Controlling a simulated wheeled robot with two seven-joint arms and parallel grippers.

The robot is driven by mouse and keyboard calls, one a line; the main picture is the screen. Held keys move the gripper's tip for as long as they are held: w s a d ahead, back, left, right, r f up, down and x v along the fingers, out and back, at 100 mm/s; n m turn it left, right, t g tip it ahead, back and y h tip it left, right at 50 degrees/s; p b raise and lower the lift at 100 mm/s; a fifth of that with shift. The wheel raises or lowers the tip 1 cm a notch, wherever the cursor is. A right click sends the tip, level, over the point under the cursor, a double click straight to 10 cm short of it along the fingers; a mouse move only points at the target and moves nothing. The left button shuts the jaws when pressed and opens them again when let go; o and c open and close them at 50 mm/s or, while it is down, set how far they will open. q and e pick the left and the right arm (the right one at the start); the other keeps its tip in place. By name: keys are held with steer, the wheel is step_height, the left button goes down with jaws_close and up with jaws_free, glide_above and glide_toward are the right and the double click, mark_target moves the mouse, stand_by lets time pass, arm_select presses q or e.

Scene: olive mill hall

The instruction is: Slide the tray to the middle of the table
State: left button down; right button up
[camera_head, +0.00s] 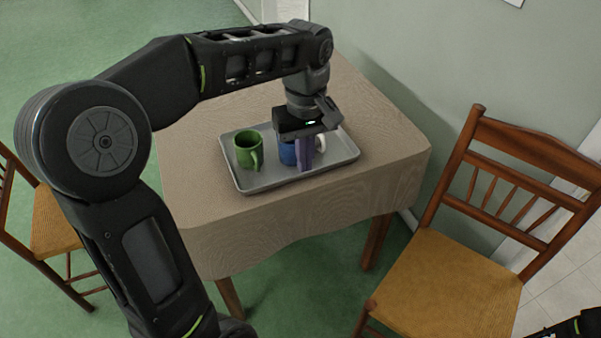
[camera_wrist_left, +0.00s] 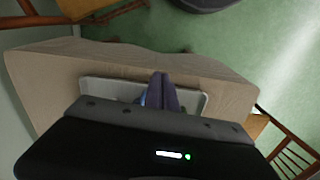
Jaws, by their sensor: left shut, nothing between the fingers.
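The grey tray (camera_head: 290,180) lies on the cloth-covered table (camera_head: 200,215), near its front edge. A green mug (camera_head: 249,150) stands in the tray's left part. A blue mug (camera_head: 287,152) stands near its middle, partly hidden by my gripper. A white mug (camera_head: 320,143) shows only in part behind the fingers. My left gripper (camera_head: 304,165) points down over the tray with its fingers shut and empty, in front of the blue mug. I cannot tell whether it touches anything. In the left wrist view the tray (camera_wrist_left: 105,87) is mostly hidden behind the gripper (camera_wrist_left: 160,80).
A wooden chair (camera_head: 440,285) with a woven seat stands at the table's right front. Another chair (camera_head: 55,220) stands at the left, partly behind my arm. A wall rises behind the table. Bare cloth lies behind and left of the tray.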

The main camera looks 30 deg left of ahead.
mark_target(298, 188)
arm_select(q)
step_height(298, 188, down, 10)
steer(key=shift+f+b, duration=0.2)
steer(key=shift+b, duration=0.5)
steer(key=shift+w+a+r+p, duration=0.25)
steer(key=shift+w+a+p, duration=0.05)
steer(key=shift+w+a, duration=0.95)
steer(key=shift+a, duration=0.3)
